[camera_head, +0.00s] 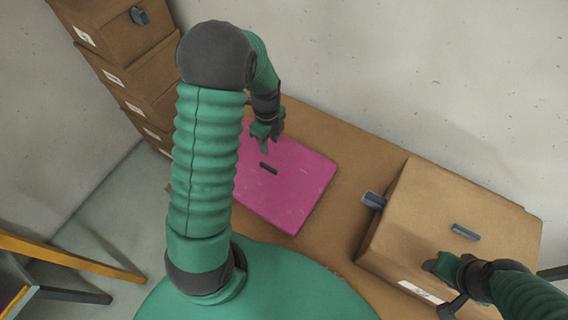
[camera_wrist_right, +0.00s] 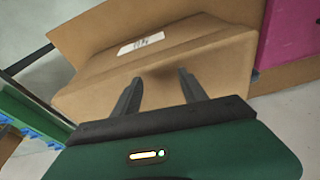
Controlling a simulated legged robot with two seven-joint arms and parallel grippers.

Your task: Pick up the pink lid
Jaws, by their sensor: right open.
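The pink lid (camera_head: 297,185) is a flat square panel lying on the brown table, with a small dark handle (camera_head: 268,168) near its middle. My left arm hides part of its left side. My left gripper (camera_head: 265,141) is over the lid's far left part, close to the handle; whether its fingers are apart does not show clearly. My right gripper (camera_wrist_right: 160,78) is open and empty, its two dark fingers pointing at the side of the cardboard box. A corner of the lid also shows at upper right in the right wrist view (camera_wrist_right: 292,30).
The brown cardboard box (camera_head: 425,210), with dark handles on it and a white label, stands right of the lid on the table (camera_head: 340,235). Several stacked brown boxes (camera_head: 120,50) stand at upper left. A grey wall runs behind the table. An orange-edged frame (camera_head: 60,252) is at lower left.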

